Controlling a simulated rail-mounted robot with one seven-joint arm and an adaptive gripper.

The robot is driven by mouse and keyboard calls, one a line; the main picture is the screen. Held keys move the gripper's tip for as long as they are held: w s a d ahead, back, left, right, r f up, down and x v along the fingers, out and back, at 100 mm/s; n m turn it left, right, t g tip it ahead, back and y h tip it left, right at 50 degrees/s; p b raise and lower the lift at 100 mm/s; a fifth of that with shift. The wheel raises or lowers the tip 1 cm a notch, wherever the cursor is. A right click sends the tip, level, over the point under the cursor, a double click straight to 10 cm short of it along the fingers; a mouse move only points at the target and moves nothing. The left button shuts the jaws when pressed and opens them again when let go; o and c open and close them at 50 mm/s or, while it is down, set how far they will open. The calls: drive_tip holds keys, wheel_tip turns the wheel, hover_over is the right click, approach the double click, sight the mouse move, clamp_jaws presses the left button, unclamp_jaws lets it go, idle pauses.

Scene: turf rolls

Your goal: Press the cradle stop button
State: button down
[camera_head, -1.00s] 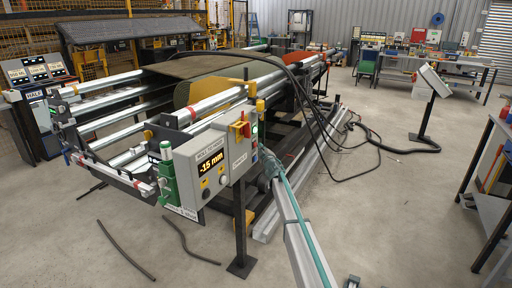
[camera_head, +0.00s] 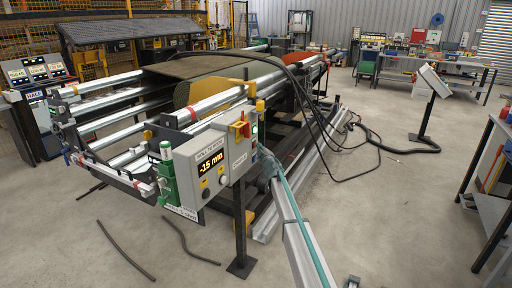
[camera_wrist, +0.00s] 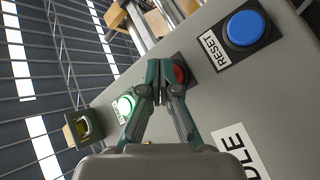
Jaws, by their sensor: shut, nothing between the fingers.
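The grey control box (camera_head: 210,165) stands on a post at the front of the roll cradle (camera_head: 200,95). Its display reads -15 mm. In the wrist view a red button (camera_wrist: 180,73) sits on the grey panel, partly hidden by my right finger. My gripper (camera_wrist: 160,78) is shut and empty, with its tips at the left edge of the red button. I cannot tell whether they touch it. A lit green button (camera_wrist: 125,105) is to the left, and a blue button (camera_wrist: 246,28) labelled RESET is at the upper right. A label ending in "DLE" (camera_wrist: 240,152) lies below.
Black hoses (camera_head: 325,120) loop over the cradle and floor. A tilted panel on a stand (camera_head: 432,80) is at the right. A workbench (camera_head: 490,190) is at the right edge.

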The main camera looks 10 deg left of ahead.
drive_tip(key=shift+a, duration=0.2)
idle(0.3)
drive_tip(key=shift+s+d+p, duration=0.2)
drive_tip(key=shift+d+p, duration=0.3)
drive_tip(key=shift+d, duration=0.3)
drive_tip(key=d+p, duration=0.1)
drive_tip(key=s+d+p, duration=0.1)
drive_tip(key=d, duration=0.1)
drive_tip(key=d+p, duration=0.1)
drive_tip(key=shift+s+d, duration=0.3)
drive_tip(key=shift+d, duration=0.1)
idle(0.6)
